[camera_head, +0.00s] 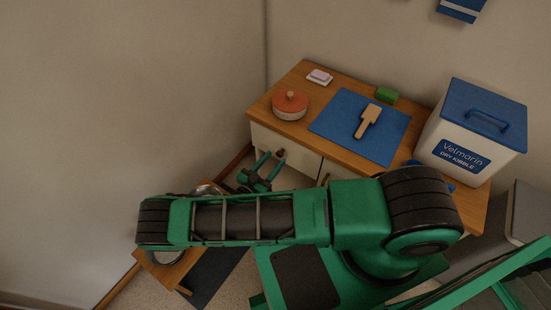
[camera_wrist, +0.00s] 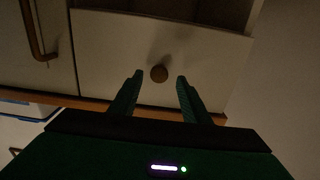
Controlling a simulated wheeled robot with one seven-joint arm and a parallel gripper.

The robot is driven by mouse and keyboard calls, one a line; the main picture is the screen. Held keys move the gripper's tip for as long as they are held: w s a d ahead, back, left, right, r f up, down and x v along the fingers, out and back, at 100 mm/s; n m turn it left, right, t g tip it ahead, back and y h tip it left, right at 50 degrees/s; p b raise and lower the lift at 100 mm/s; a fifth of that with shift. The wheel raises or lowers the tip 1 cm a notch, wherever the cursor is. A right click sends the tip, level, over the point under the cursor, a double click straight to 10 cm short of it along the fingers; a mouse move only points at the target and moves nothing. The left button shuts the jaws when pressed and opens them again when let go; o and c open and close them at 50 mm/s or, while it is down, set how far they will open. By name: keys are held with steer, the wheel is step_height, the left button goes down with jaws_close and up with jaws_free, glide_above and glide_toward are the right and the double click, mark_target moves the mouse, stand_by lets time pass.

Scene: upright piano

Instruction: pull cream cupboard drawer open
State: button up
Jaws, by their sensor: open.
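The cream cupboard (camera_head: 310,161) stands against the wall with a brown wooden top. Its cream drawer front (camera_wrist: 110,45) fills the middle of the wrist view and carries a round brown knob (camera_wrist: 159,73). The knob also shows in the head view (camera_head: 281,152). My gripper (camera_wrist: 160,77) is open and empty. Its two green fingers stand on either side of the knob in the picture, apart from it. Whether the knob lies fully between them in depth I cannot tell. In the head view my gripper (camera_head: 270,161) is close before the drawer, and my arm hides much of the cupboard's lower front.
A cupboard door with a bar handle (camera_wrist: 37,38) is beside the drawer.

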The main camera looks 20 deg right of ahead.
steer(key=shift+x, duration=0.95)
jaws_close()
